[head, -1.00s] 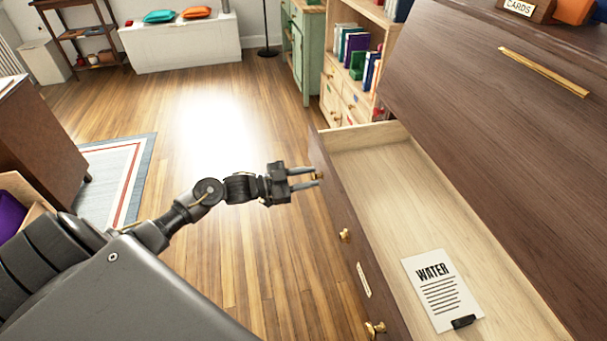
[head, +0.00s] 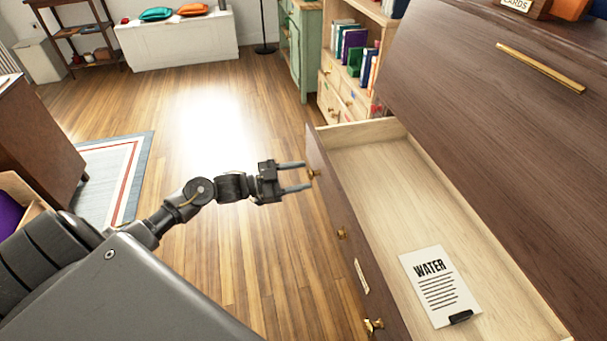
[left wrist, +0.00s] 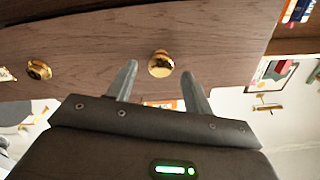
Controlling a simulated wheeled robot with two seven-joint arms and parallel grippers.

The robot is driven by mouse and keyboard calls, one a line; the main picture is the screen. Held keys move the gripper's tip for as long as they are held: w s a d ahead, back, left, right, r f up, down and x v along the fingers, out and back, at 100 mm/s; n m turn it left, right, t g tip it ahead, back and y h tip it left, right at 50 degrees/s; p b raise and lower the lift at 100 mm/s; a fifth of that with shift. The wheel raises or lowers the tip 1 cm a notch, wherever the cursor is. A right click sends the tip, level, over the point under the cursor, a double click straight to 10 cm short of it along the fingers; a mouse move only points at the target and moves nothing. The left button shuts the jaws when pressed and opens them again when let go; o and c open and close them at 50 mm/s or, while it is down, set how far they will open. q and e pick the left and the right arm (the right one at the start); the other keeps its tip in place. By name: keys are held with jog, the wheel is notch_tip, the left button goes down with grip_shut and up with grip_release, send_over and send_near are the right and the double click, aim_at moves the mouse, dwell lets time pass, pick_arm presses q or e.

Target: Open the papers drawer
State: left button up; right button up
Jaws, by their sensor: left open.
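The papers drawer (head: 372,180) stands open, pulled out from the dark wood cabinet, with its pale interior showing. A sheet headed WATER (head: 439,285) with a black clip lies inside it. The drawer front carries several brass knobs, among them the far knob (head: 314,173), a middle knob (head: 342,233) and a near knob (head: 373,326). My left gripper (head: 296,177) is open and empty, its fingertips close to the far knob. In the left wrist view, that knob (left wrist: 161,64) sits just beyond and between the spread fingers (left wrist: 160,82). My right gripper is not in view.
A closed dark panel (head: 500,90) with a long brass handle rises above the drawer. A green cabinet (head: 305,50) and a bookshelf (head: 350,75) stand beyond. A brown cabinet (head: 38,145) and a rug (head: 112,180) lie to the left. The wooden floor between is clear.

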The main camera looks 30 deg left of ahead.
pick_arm(q)
jog(key=v, duration=0.9)
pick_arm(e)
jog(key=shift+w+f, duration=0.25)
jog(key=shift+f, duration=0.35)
pick_arm(q)
jog(key=shift+r, duration=0.1)
